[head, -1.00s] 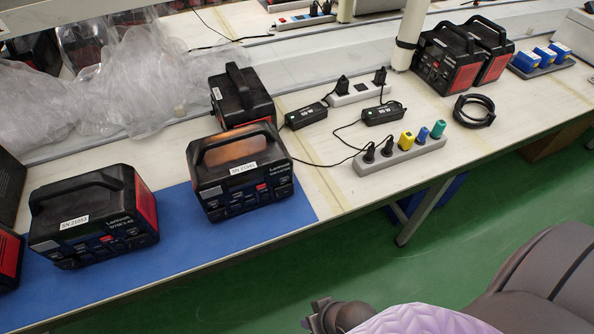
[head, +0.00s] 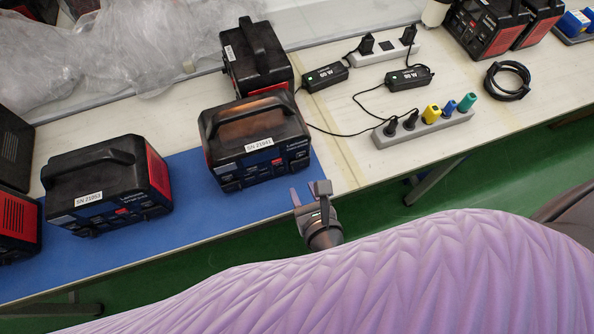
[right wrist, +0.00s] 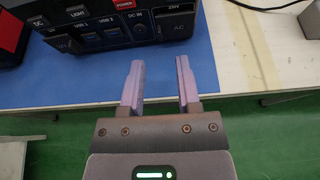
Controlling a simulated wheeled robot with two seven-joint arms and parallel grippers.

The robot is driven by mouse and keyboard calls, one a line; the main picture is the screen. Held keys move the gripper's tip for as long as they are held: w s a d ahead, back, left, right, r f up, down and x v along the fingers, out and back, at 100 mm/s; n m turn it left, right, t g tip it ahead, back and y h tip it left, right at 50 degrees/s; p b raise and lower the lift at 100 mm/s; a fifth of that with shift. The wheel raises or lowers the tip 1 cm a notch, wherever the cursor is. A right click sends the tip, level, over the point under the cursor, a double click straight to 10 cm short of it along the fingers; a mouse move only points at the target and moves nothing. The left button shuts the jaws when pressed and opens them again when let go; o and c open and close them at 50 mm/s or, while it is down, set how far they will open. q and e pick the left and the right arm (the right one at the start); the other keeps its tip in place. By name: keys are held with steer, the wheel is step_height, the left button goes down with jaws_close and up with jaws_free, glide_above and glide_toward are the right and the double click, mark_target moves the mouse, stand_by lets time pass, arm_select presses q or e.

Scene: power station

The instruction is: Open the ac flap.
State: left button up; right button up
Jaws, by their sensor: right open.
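The black power station (head: 252,128) labelled SN 21941 stands upright on the blue mat, its front panel facing me. In the right wrist view the AC flap (right wrist: 180,28), a dark cover marked AC, is at the right end of the panel (right wrist: 100,25) and looks closed. My right gripper (head: 308,192) is open and empty, just in front of the station's lower right corner and apart from it. Its two fingers (right wrist: 160,63) point toward the panel, slightly below and left of the AC flap. My left gripper is not in view.
Another power station (head: 107,185) stands to the left on the blue mat (head: 190,225), and one (head: 255,58) stands behind. A grey power strip (head: 425,127), adapters and a cable coil (head: 507,80) lie to the right. The mat before the panel is clear.

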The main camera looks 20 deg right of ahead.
mark_target(301, 167)
steer(key=x, duration=0.5)
steer(key=shift+w+b, duration=0.1)
steer(key=shift+b, duration=0.25)
jaws_close()
